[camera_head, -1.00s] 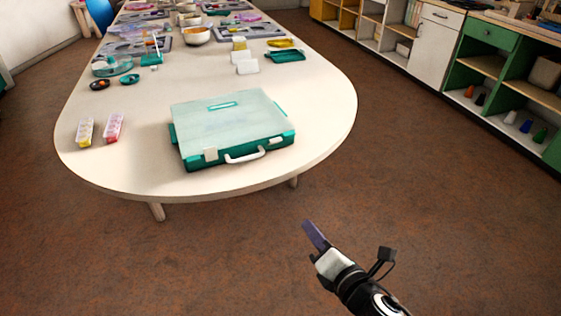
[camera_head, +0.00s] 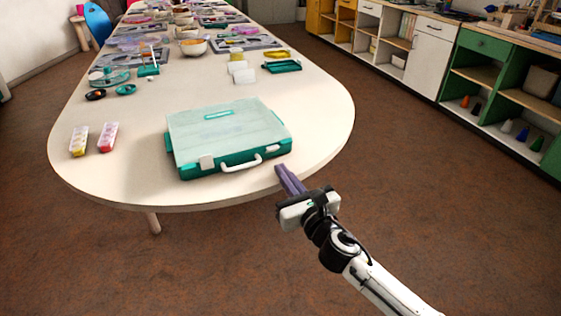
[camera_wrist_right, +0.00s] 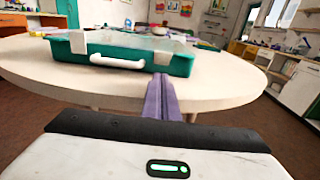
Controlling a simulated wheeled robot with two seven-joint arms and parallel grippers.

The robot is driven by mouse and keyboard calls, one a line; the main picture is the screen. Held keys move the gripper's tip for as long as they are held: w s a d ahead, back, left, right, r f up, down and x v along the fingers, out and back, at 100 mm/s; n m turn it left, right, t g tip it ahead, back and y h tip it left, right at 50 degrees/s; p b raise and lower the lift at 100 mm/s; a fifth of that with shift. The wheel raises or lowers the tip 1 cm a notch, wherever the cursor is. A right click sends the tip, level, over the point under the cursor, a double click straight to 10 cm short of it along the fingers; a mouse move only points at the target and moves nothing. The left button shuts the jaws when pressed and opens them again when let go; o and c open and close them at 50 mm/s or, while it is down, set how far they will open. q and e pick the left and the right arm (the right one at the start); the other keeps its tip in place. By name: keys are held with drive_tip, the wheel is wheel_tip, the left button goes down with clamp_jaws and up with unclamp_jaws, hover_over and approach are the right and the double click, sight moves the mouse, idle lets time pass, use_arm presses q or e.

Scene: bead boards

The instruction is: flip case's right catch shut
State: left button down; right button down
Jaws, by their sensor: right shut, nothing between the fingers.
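The case (camera_head: 228,125) lies closed on the table, with a pale translucent lid and a teal base; it also shows in the wrist view (camera_wrist_right: 115,48). A white handle (camera_head: 241,164) is on its front. The case's right catch (camera_head: 272,149) is a small white tab right of the handle; it also shows in the wrist view (camera_wrist_right: 160,59). I cannot tell its exact angle. The left catch (camera_head: 206,162) is a white tab left of the handle. My right gripper (camera_head: 279,168) is shut and empty, its purple fingers in front of the case's right end, apart from the catch.
The round end of the white table (camera_head: 320,125) is bare right of the case. Two bead boxes (camera_head: 107,137) stand left of it. Small lids, bowls and boards fill the far table. Shelves (camera_head: 490,72) line the right wall.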

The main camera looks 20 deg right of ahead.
sight(273, 150)
drive_tip(key=shift+w+r, duration=0.8)
drive_tip(key=shift+r, duration=0.3)
drive_tip(key=shift+w+a+r, duration=0.1)
drive_tip(key=shift+w+r, duration=0.05)
drive_tip(key=shift+w, duration=0.1)
